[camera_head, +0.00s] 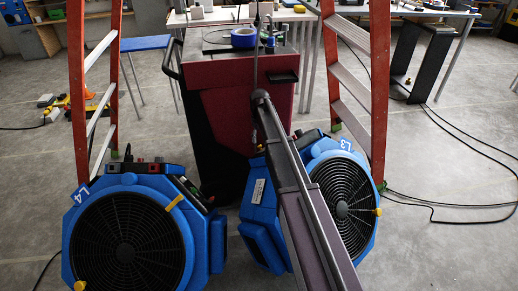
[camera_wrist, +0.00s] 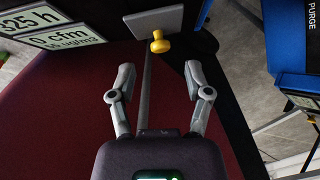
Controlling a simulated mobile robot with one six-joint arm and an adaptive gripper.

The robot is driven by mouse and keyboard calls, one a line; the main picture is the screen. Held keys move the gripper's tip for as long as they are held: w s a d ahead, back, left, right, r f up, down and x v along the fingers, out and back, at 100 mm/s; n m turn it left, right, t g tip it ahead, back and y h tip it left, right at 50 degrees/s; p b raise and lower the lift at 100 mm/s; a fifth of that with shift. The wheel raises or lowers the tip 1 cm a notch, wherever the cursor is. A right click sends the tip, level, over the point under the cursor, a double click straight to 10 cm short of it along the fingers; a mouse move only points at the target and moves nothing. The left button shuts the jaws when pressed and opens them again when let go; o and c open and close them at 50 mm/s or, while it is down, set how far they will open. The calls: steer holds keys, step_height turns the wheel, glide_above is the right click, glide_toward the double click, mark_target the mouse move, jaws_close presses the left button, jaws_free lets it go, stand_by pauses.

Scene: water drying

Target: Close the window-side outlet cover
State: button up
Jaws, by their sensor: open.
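In the wrist view, a flat grey plate (camera_wrist: 151,22) with a yellow knob (camera_wrist: 160,45) lies just ahead of my gripper (camera_wrist: 159,73); it looks like an outlet cover, though I cannot tell whether it is the window-side one. The plate sits at the edge of a dark red panel (camera_wrist: 60,110). My gripper is open, with nothing between its fingers. The knob is beyond the fingertips, roughly centred between them, and appears apart from them. In the head view, the dark red machine (camera_head: 228,110) stands in the middle, and I cannot make out my gripper clearly.
Blue fans marked L4 (camera_head: 125,240) and L3 (camera_head: 345,200) stand in front. Red ladders stand left (camera_head: 78,90) and right (camera_head: 380,90). A black cable (camera_head: 450,205) lies on the floor at the right.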

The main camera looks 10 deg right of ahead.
mark_target(263, 150)
steer(key=shift+f+b, duration=1.7)
steer(key=shift+f, duration=0.25)
jaws_close()
